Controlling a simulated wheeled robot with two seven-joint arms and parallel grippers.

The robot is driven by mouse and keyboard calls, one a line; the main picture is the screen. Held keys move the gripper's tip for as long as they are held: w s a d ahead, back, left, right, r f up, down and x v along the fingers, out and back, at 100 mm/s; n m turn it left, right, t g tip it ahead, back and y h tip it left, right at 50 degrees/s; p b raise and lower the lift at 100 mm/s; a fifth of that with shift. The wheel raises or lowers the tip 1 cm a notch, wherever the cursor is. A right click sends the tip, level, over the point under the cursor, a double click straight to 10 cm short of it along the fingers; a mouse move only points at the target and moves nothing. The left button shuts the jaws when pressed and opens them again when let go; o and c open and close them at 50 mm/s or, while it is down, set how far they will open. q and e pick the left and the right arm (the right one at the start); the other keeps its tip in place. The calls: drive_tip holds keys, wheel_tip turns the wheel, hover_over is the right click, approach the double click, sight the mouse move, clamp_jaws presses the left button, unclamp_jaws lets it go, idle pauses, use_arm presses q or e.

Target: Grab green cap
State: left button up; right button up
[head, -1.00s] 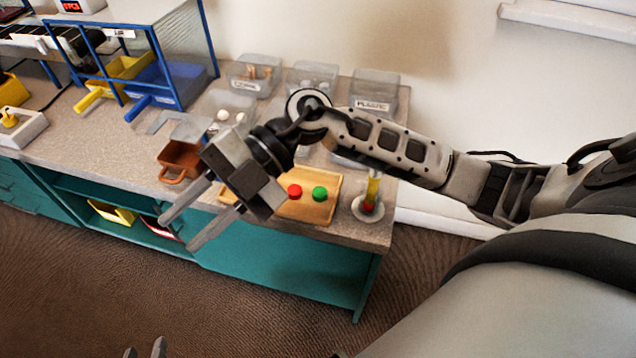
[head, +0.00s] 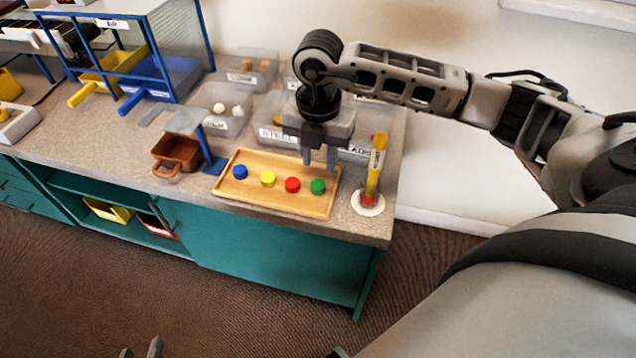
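The green cap (head: 318,187) sits at the right end of a wooden tray (head: 250,200). In a row to its left on the tray are a red cap (head: 292,185), a yellow cap (head: 268,179) and a blue cap (head: 240,172). My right gripper (head: 319,166) points down just above and behind the green cap in the picture. Its two fingers are apart with nothing between them, and it does not appear to touch the cap. My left gripper (head: 140,352) shows only as two separated fingertips at the bottom edge, far from the tray.
A tube with yellow and red contents (head: 373,180) stands right of the tray. A brown container (head: 177,153) and a blue stand (head: 207,150) are to the left. Labelled clear bins (head: 222,105) line the back. Brown floor (head: 180,300) lies in front.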

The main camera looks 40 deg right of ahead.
sight(319, 183)
drive_tip(key=shift+f, duration=3.1)
drive_tip(key=c, duration=0.6)
drive_tip(key=shift+c, duration=0.3)
